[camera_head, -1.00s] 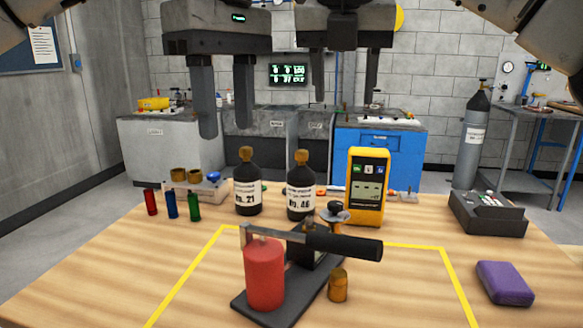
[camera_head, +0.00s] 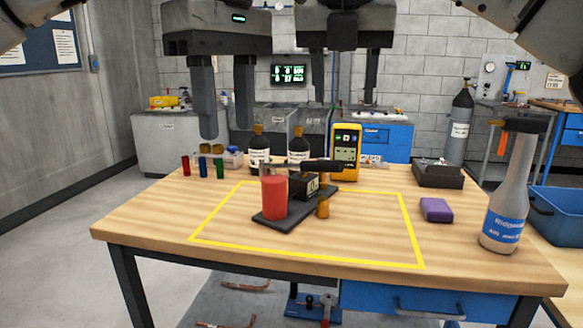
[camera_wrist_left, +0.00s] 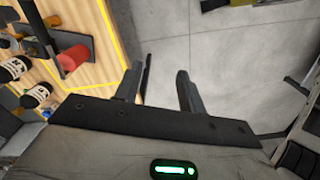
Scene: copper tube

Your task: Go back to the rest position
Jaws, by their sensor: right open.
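My left gripper (camera_head: 226,130) hangs open and empty at the upper left of the head view. In the left wrist view its two fingers (camera_wrist_left: 158,80) are apart with bare floor between them. My right gripper (camera_head: 345,102) hangs open and empty to its right, in front of the back wall. Both appear clear of the table. A red cylinder (camera_head: 274,198) stands on a dark base (camera_head: 291,212) inside the yellow outline on the wooden table (camera_head: 140,220). A black-handled tool (camera_head: 322,165) lies across the fixture behind the cylinder.
Dark bottles (camera_head: 299,148), a yellow meter (camera_head: 345,150) and small coloured cylinders (camera_head: 203,167) stand toward the back. A purple block (camera_head: 436,210) and a grey bottle with a blue label (camera_head: 502,200) are on the right. Copper-coloured tubes (camera_head: 246,286) lie on the floor below.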

